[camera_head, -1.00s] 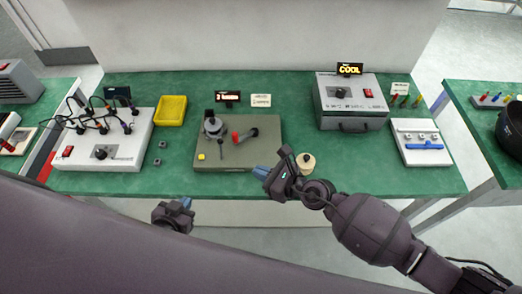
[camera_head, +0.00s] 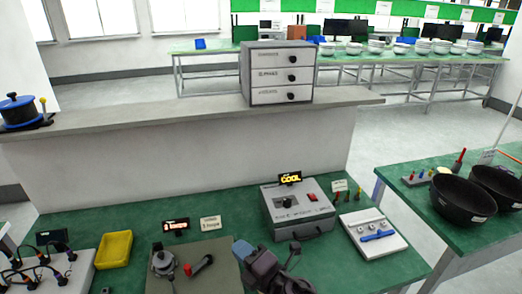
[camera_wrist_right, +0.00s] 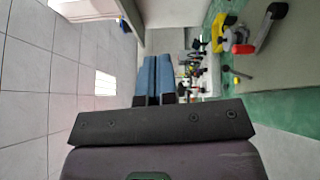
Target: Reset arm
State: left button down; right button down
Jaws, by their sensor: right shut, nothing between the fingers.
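My right gripper (camera_head: 243,250) is low in the middle of the head view, above the front of the green bench (camera_head: 345,258), just right of the grey-green fixture plate (camera_head: 215,272). In the right wrist view its two blue fingers (camera_wrist_right: 156,78) lie together with nothing between them. That view is turned sideways, with the bench equipment on its right side and the floor tiles on its left. My left gripper is out of the head view.
On the bench are a yellow tray (camera_head: 113,249), a grey box with a COOL display (camera_head: 298,212) and a white panel with a blue bar (camera_head: 373,234). Behind, a ledge (camera_head: 185,112) carries a drawer cabinet (camera_head: 277,73). Black bowls (camera_head: 462,200) stand on the right bench.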

jog(key=s+d+f+m+t+h, duration=0.15)
jog(key=d+f+m+h, duration=0.3)
jog(key=d+m, duration=0.6)
jog(key=s+d+f+m+h, duration=0.25)
jog(key=d+m+h, duration=0.25)
jog(key=d+m, duration=0.5)
jog(key=s+d+f+m+g+h+b, duration=0.1)
jog(key=s+d+f+m+h, duration=0.1)
jog(key=s+d+f, duration=0.3)
jog(key=s+d+f+m+g+h, duration=0.2)
jog(key=s+d+f+m, duration=0.3)
jog(key=s, duration=0.5)
jog(key=shift+d+f+b, duration=0.4)
jog(key=shift+d+f, duration=0.15)
jog(key=shift+d, duration=0.3)
